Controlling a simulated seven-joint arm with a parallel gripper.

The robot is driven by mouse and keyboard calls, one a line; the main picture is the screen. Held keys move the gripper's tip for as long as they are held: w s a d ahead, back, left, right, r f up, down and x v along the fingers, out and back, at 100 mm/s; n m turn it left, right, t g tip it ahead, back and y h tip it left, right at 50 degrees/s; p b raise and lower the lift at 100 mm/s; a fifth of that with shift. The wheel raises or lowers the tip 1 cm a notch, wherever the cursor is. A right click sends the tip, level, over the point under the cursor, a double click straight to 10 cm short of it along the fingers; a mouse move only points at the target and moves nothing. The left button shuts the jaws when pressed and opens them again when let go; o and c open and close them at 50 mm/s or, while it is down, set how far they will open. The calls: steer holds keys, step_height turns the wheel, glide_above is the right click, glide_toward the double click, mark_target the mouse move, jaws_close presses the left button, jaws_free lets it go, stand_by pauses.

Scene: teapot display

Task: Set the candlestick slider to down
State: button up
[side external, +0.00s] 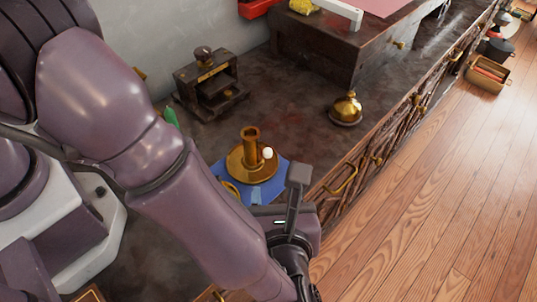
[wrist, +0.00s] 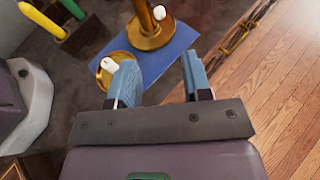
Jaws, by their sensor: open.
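The brass candlestick (side external: 250,136) stands upright on its round dish, with a small white slider knob (side external: 267,152) low on the right side of its stem. In the wrist view the candlestick (wrist: 145,16) is at the top, cut off by the edge, with the white knob (wrist: 159,12) beside the stem. My gripper (wrist: 159,63) is open, with nothing between its blue-grey fingers. It is on the near side of the candlestick, apart from it. In the side view my gripper (side external: 297,178) is at the right of the candlestick, near the counter edge.
A blue sheet (side external: 262,192) lies under the candlestick. A brass ring-shaped piece (wrist: 103,74) with a white part is by my left finger. A brass bell (side external: 346,108) and a dark wooden stand (side external: 209,88) are behind. Counter between them is clear; wooden floor (side external: 440,210) lies right.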

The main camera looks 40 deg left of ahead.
mark_target(268, 155)
steer(key=x, duration=1.2)
steer(key=shift+w+a+f, duration=0.1)
steer(key=shift+a+f, duration=0.1)
steer(key=shift+a, duration=0.1)
jaws_close()
steer(key=shift+f, duration=2)
